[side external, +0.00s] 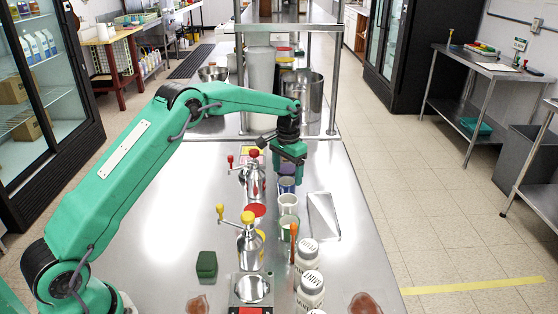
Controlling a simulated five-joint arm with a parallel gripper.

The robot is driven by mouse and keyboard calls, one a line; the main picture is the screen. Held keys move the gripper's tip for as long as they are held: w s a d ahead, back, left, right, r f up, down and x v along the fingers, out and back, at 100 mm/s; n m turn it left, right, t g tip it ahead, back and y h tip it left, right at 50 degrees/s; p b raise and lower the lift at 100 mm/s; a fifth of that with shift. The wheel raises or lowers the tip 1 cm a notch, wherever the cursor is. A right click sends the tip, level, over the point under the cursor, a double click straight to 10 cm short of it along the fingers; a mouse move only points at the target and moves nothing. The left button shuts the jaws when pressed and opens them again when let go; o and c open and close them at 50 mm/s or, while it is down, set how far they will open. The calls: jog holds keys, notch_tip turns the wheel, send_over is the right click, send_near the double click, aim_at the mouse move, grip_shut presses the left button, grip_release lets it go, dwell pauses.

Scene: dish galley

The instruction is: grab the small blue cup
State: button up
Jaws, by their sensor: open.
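A small blue cup (286,186) stands upright on the steel counter, in a row of cups near the middle of the view. A purple-looking cup (287,170) stands just behind it, partly covered by my gripper. A pale cup (288,204) and a cup with a green inside (286,232) stand in front of it. My gripper (289,158) points down at the far end of this row, above and behind the blue cup. It is open and appears empty. The exact gap between its fingers and the cups cannot be told.
Metal grinders with a red knob (254,180) and a yellow knob (249,248) stand left of the cups. A grey tray (323,216) lies to the right. White jars (308,252) and a green block (207,265) are nearer.

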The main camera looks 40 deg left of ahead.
aim_at(287, 182)
jog(key=shift+f, duration=2.35)
jog(key=shift+c, duration=0.3)
jog(key=c, duration=1)
